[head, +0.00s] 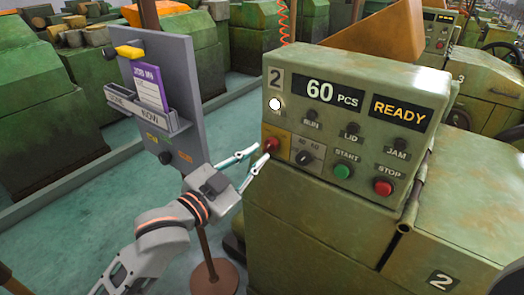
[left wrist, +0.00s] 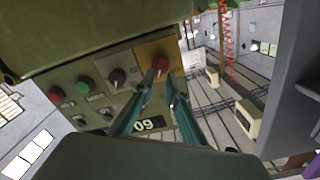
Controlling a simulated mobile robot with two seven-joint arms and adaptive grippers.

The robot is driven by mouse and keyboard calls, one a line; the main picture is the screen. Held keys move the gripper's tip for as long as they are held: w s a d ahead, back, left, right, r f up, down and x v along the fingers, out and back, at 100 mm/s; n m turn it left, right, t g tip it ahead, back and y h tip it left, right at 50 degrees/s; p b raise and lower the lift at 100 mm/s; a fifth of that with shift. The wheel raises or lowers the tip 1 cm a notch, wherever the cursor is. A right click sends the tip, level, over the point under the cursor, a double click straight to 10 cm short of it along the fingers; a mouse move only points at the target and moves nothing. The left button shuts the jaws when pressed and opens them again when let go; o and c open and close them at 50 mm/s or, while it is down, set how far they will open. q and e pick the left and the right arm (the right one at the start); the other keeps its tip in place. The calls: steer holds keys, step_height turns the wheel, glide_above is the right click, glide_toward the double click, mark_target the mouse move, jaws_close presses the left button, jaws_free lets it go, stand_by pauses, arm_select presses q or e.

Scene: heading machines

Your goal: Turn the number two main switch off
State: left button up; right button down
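The number two machine's control box (head: 350,115) carries a large "2" at its upper left. The red main switch knob (head: 271,145) sits on a yellow plate at the box's lower left corner. It also shows in the left wrist view (left wrist: 161,62), where the picture is turned over. A round white lamp (head: 275,104) above it is bright. My left gripper (head: 262,153) has its two teal fingers apart at the knob, with nothing held. Its tips (left wrist: 160,80) point at the knob; I cannot tell whether they touch it. My right gripper is out of view.
A black selector knob (head: 304,157), green start button (head: 342,171) and red stop button (head: 383,187) lie right of the switch. The display reads "60 PCS" and "READY". A grey job board (head: 180,75) on a post stands close to my left arm.

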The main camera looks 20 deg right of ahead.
mark_target(268, 147)
arm_select(q)
steer(key=shift+x, duration=1.7)
jaws_close()
